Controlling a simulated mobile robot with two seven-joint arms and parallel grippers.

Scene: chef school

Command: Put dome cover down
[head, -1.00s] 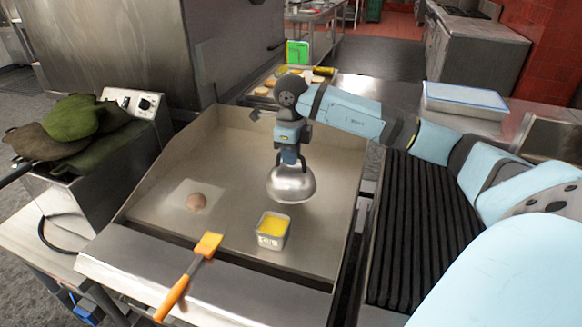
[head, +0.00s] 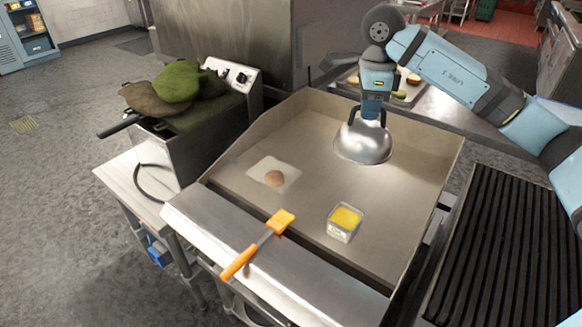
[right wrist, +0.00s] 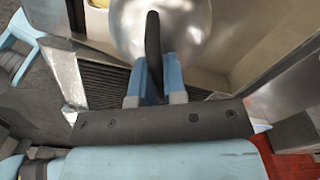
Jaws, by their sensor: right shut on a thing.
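The metal dome cover (head: 363,147) is over the back right part of the flat griddle (head: 310,150). Its opening faces down; I cannot tell whether its rim touches the griddle. My right gripper (head: 371,113) is above it and shut on its dark handle. In the right wrist view, the fingers (right wrist: 155,85) are on both sides of the handle (right wrist: 153,45), with the shiny dome (right wrist: 185,25) beyond. A small brown patty (head: 274,178) lies on a pale square on the griddle, left of the dome. My left gripper is not in view.
A container of yellow stuff (head: 344,222) stands on the front of the griddle. An orange-handled brush (head: 258,245) lies across the front ledge. A ribbed grill (head: 505,245) is at right. Green and brown mitts (head: 175,85) lie on the fryer at left.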

